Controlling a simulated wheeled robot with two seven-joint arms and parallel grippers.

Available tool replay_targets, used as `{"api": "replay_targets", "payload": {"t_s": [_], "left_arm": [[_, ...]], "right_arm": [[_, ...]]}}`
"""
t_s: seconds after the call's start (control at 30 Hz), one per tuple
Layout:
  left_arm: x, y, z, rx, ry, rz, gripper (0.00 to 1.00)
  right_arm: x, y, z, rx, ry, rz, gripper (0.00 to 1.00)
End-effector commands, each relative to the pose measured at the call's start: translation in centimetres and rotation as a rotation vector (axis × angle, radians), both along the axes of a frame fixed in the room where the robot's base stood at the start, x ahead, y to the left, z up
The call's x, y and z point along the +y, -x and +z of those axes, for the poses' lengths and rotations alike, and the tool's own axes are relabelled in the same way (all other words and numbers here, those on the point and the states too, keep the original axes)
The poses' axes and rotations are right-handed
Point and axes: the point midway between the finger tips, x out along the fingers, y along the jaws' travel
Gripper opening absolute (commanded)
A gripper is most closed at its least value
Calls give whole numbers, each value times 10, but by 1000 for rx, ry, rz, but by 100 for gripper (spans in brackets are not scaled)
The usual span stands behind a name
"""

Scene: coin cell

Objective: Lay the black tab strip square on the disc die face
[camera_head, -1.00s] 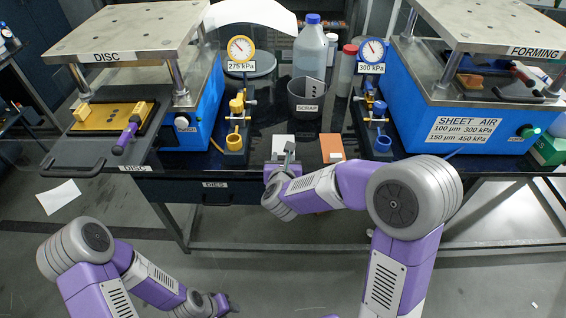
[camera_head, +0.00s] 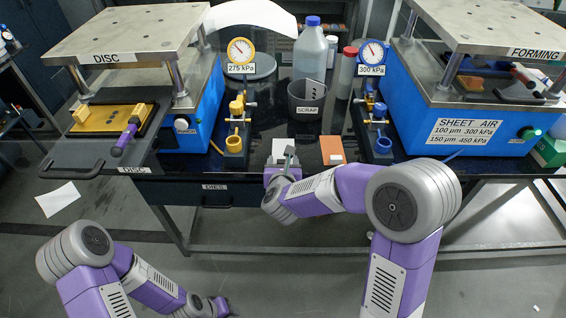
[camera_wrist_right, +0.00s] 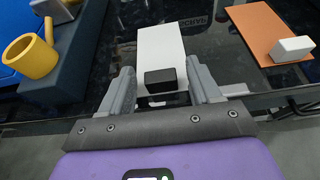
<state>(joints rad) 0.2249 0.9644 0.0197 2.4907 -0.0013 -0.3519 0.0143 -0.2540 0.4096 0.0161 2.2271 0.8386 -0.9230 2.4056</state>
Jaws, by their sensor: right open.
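A small black block (camera_wrist_right: 166,78), which looks like the tab strip, sits at the near end of a white card (camera_wrist_right: 160,45) in the right wrist view. My right gripper (camera_wrist_right: 163,88) is open, one finger on each side of the block. In the head view the right gripper (camera_head: 289,157) is at the front of the bench by the white card. My left gripper (camera_head: 222,305) is low, away from the bench; its jaws are unclear.
An orange card (camera_wrist_right: 270,30) with a white block (camera_wrist_right: 292,48) lies right of the white card. A yellow cup (camera_wrist_right: 32,55) on a blue stand is to the left. The scrap bin (camera_head: 307,100) stands behind the cards. The forming press (camera_head: 460,110) stands at right.

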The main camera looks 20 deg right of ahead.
Motion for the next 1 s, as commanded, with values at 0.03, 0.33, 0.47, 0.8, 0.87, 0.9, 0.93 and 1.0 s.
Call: {"api": "replay_targets", "payload": {"t_s": [0.03,0.33,0.47,0.8,0.87,0.9,0.93,1.0], "left_arm": [[0,0,5,0,0,0,43],[0,0,12,0,0,0,43],[0,0,15,0,0,0,43],[0,0,19,0,0,0,43],[0,0,19,0,0,0,43],[0,0,19,0,0,0,43],[0,0,19,0,0,0,43],[0,0,19,0,0,0,43]], "right_arm": [[0,0,3,1,1,0,63],[16,54,27,-1,-1,4,63],[23,77,37,-1,-1,3,63],[30,107,48,0,1,0,63],[31,107,47,6,9,6,63],[31,106,44,16,26,18,63],[31,105,40,30,49,34,63],[32,101,25,82,136,96,63]]}}
